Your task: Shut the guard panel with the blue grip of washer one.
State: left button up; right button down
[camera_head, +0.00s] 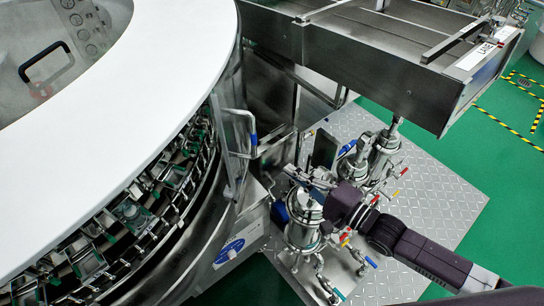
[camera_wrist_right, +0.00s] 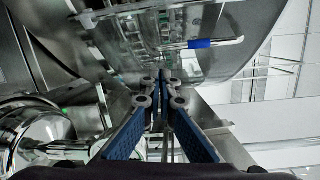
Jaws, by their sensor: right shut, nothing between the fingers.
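The clear guard panel (camera_head: 237,165) is at the right side of the round washer, with a metal handle carrying a blue grip (camera_head: 254,139). The panel seems to stand out a little from the rim; how far is hard to tell. The blue grip also shows in the right wrist view (camera_wrist_right: 200,43), above and right of the fingertips. My right gripper (camera_head: 291,171) is to the right of and below the grip in the head view, apart from it. Its fingers are shut and empty in the wrist view (camera_wrist_right: 164,76). My left gripper is out of view.
The washer's white ring cover (camera_head: 190,75) fills the left. Steel filter housings (camera_head: 303,218) with pipes and valves stand on a tread plate (camera_head: 440,205) close under my right arm. A steel conveyor (camera_head: 390,60) crosses the top right. Green floor is clear at right.

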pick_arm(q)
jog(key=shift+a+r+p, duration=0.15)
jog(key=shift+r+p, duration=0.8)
pick_arm(e)
jog(key=x, duration=0.9)
jog(key=shift+w+a, duration=0.2)
jog(key=shift+a, duration=0.1)
jog(key=shift+s, duration=0.1)
